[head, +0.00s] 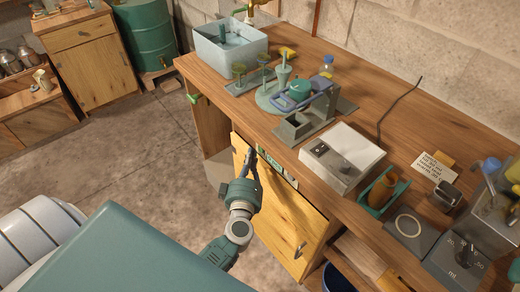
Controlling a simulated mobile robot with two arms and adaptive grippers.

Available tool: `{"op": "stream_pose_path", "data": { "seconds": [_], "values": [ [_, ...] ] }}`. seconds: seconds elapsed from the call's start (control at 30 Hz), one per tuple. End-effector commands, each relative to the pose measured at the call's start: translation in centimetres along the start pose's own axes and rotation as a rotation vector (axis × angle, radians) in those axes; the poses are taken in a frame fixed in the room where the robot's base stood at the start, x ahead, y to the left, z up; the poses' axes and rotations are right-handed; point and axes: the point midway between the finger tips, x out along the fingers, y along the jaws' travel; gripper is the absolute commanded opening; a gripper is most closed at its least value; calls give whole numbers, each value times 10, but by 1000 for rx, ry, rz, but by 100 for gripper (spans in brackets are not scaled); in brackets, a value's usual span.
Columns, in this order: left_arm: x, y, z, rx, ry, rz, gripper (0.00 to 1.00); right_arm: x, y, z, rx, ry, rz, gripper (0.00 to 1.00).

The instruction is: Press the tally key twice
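A small counter panel (275,166) with green and pale parts is fixed to the front edge of the wooden bench, above a yellow cabinet door. The tally key cannot be told apart on it at this size. My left gripper (249,155) is in front of the bench, at the left end of the panel, pointing at the bench front. Its fingers look together, with nothing seen between them. Whether it touches the panel cannot be told. My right gripper is not in view.
On the bench (350,75) stand a pale blue basin (230,48), a still with a teal pot (299,90), a white box with dark controls (342,158), and an amber bottle (382,190) in a teal holder. A green clamp (193,98) sits on the left edge.

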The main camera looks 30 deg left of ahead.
Motion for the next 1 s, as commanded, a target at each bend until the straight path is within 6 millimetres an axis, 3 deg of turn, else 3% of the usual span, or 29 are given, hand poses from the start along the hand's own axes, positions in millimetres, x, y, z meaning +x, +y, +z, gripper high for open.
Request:
{"op": "stream_pose_path", "data": {
  "seconds": [1.0],
  "values": [
    [8, 7, 6, 0, 0, 0, 0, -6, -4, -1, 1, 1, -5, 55]
  ]
}}
